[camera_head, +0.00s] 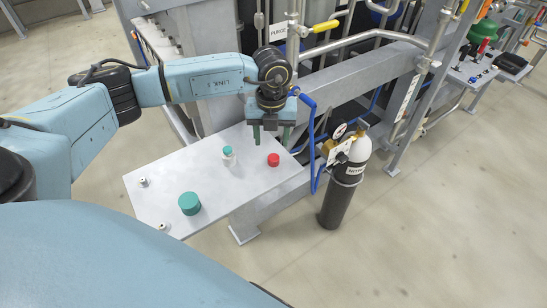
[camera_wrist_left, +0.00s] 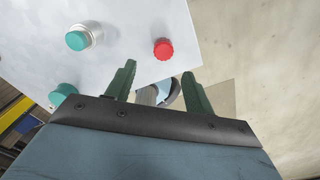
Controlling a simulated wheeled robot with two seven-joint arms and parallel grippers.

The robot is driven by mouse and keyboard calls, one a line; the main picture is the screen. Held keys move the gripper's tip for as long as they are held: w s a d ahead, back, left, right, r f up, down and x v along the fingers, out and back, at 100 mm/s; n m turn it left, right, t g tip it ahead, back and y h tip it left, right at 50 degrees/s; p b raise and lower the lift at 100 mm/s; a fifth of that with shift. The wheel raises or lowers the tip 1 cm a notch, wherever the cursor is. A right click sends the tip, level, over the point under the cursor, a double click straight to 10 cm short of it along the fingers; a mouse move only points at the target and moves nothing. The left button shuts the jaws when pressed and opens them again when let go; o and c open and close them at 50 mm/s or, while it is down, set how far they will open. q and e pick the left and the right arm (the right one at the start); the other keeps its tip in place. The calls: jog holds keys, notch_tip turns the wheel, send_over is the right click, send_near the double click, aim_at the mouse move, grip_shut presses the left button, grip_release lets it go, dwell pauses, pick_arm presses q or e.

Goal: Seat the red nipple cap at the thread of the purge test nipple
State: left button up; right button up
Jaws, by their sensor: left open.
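The red nipple cap (camera_head: 273,160) stands on the grey metal bench top. In the left wrist view the red cap (camera_wrist_left: 163,48) is ahead of the fingertips, roughly between their lines, with nothing touching it. My left gripper (camera_head: 271,136) points down over the bench, just behind the cap; its two green fingers (camera_wrist_left: 159,72) are apart and empty. A white fitting with a teal top (camera_head: 228,154) stands left of the cap. Small bare metal fittings (camera_head: 143,182) (camera_head: 162,226) sit at the bench's left side. I cannot tell which is the purge test nipple. My right gripper is out of view.
A larger teal cap (camera_head: 189,203) stands near the bench's front. Frame beams and pipes are behind my left gripper.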

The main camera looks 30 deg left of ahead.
aim_at(274, 157)
pick_arm(q)
jog(key=f, duration=0.7)
jog(key=shift+w+d+f+p, duration=0.1)
jog(key=shift+w+p, duration=0.2)
jog(key=shift+p, duration=0.1)
jog(key=shift+c, duration=0.4)
jog(key=c, duration=0.9)
